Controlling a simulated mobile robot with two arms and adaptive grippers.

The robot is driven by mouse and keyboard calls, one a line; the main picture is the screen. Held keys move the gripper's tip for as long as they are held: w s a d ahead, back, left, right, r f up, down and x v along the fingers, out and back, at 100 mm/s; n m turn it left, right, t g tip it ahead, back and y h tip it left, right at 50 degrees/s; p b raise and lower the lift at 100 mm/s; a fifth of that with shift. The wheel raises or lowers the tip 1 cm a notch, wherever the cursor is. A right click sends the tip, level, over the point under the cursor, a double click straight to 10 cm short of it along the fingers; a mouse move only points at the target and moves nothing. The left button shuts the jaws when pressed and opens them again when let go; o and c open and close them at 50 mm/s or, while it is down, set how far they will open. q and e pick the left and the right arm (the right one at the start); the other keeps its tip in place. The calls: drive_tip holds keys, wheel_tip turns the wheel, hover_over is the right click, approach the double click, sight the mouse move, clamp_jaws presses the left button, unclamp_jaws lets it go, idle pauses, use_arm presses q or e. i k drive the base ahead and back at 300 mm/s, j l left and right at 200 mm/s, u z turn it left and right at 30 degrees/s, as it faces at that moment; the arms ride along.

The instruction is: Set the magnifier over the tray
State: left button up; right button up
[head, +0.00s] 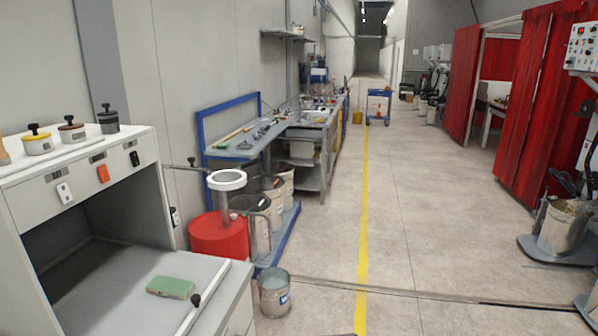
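A white ring-shaped head (227,180), which looks like the magnifier, is at the right of the white cabinet. A thin arm (181,166) with a dark knob runs toward it from the cabinet side. In the picture the ring appears above a red drum (219,236), out to the side of the cabinet's light worktop (120,300). A green block (170,287) lies on that worktop. I cannot tell for sure which surface is the tray; the flat worktop is the likeliest. Neither of my grippers is in view.
The white cabinet (140,153) carries several small weights on top. A metal bucket (274,293) stands on the floor by its right corner. A blue-framed bench (235,150) with tools stands behind. Red curtains (541,110) hang at right.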

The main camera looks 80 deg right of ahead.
sight(212, 184)
drive_tip(key=k+j+z, duration=0.1)
drive_tip(key=z, duration=2.05)
